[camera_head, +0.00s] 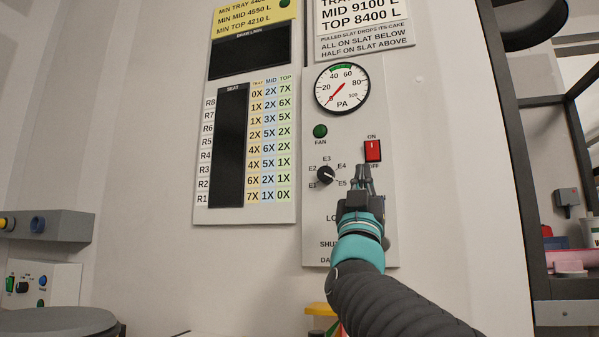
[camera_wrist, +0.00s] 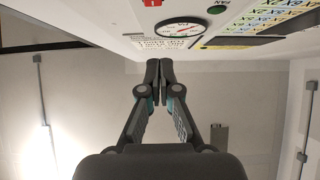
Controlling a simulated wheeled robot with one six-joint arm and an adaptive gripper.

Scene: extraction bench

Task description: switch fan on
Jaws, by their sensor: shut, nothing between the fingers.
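The fan switch is a red rocker (camera_head: 373,151) on the grey control panel (camera_head: 350,240), with ON printed above it and OFF partly hidden below. A dark green round lamp (camera_head: 320,131) labelled FAN is to its left. My gripper (camera_head: 363,169) is shut and empty, its tips just below the rocker in the head view; whether they touch the panel I cannot tell. In the wrist view my gripper (camera_wrist: 159,64) points up toward the panel, and the red rocker (camera_wrist: 152,2) shows at the top edge.
A round PA gauge (camera_head: 342,89) sits above the switch, its needle low on the scale. A black selector knob (camera_head: 326,174) marked E1 to E5 is left of my gripper. A chart (camera_head: 245,214) hangs left; a dark shelf frame (camera_head: 520,170) stands right.

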